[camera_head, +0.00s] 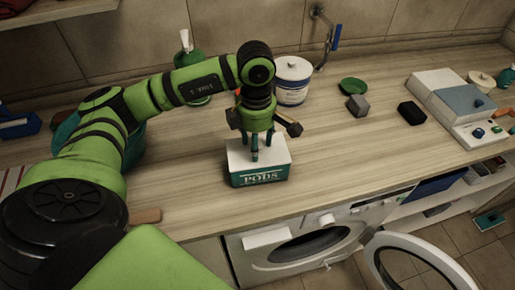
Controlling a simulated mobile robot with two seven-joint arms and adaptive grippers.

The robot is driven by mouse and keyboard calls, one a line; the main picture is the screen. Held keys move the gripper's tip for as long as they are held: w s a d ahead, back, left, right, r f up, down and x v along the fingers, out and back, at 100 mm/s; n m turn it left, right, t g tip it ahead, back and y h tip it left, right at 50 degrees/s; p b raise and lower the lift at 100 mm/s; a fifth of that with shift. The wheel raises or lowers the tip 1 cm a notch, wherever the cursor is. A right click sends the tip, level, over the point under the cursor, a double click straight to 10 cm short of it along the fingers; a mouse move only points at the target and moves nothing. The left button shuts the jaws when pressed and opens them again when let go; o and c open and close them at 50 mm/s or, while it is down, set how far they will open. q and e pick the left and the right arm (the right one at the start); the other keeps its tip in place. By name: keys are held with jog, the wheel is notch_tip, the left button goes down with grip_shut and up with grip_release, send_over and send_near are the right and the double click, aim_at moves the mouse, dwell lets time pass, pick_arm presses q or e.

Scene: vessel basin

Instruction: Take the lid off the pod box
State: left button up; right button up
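The pod box (262,178) is a small teal box with "PODS" in white on its front. It stands on the wooden counter, near the front edge. Its white lid (281,154) is on top of it. My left gripper (255,152) points down from above, with its green fingers over the middle of the lid. The fingers hide part of the lid, and I cannot tell whether they touch or grip anything there. My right gripper is not in view.
A white tub (292,82) stands behind the gripper, with a green dish (353,86), grey block (358,105) and black block (411,112) to the right. A scale-like device (462,105) is far right. Below, the washing machine door (420,268) hangs open. Counter right of the box is clear.

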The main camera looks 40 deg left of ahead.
pick_arm(q)
grip_shut()
jog(key=shift+r, duration=0.1)
